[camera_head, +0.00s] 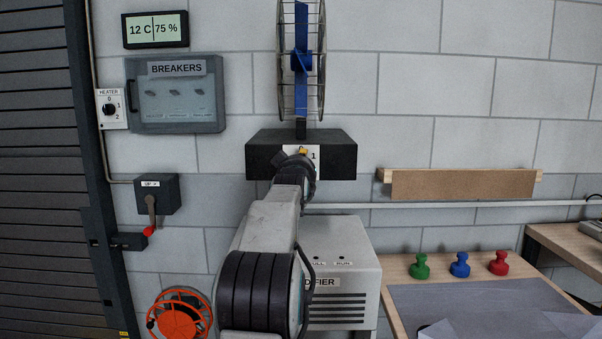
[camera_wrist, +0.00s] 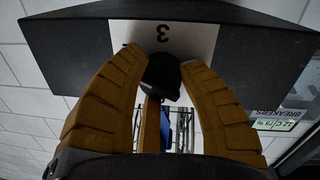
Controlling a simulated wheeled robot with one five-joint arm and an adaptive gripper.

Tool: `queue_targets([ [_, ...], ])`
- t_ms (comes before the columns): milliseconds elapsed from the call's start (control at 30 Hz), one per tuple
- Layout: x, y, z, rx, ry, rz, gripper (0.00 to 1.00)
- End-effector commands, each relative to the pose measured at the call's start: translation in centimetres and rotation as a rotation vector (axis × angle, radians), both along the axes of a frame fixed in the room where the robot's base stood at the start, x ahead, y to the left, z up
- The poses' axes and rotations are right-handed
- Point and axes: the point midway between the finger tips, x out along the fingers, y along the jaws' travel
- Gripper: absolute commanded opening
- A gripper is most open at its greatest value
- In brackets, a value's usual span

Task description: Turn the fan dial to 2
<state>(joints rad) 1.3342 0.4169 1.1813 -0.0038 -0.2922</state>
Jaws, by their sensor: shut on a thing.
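The blue-bladed fan (camera_head: 301,62) in a wire cage stands on a black box (camera_head: 342,150) on the wall. Its white dial plate shows a "1" at the right in the head view; my arm hides most of it. In the wrist view the plate (camera_wrist: 195,38) shows an upside-down "3". The black dial (camera_wrist: 163,73) sits between the two yellow fingers of my gripper (camera_wrist: 161,64), which is shut on it. In the head view only a bit of yellow finger shows at my gripper (camera_head: 303,151). I cannot tell which number the dial points to.
Left are a breaker box (camera_head: 177,100), a heater dial (camera_head: 110,108) and a red-tipped lever (camera_head: 151,215). A grey machine (camera_head: 345,275) stands below the fan. Right are a wooden batten rail (camera_head: 460,184) and a table (camera_head: 400,310) with green, blue and red knobbed pieces.

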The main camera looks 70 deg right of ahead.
Motion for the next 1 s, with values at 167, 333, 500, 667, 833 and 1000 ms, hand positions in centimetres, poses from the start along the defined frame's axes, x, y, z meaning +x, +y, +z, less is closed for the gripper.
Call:
queue_targets([
  [167,0.04,0.05,0.37,0.004,-0.034,0.000,0.05],
  [333,0.05,0.06,0.44,0.003,-0.033,0.001,0.05],
  [500,0.05,0.05,0.40,0.004,-0.032,0.000,0.49],
  [667,0.03,0.03,0.27,0.007,-0.031,0.000,0.64],
  [833,0.02,0.02,0.19,0.008,-0.030,0.000,0.64],
  [1000,-0.02,0.19,0.18,0.008,-0.030,0.000,0.64],
])
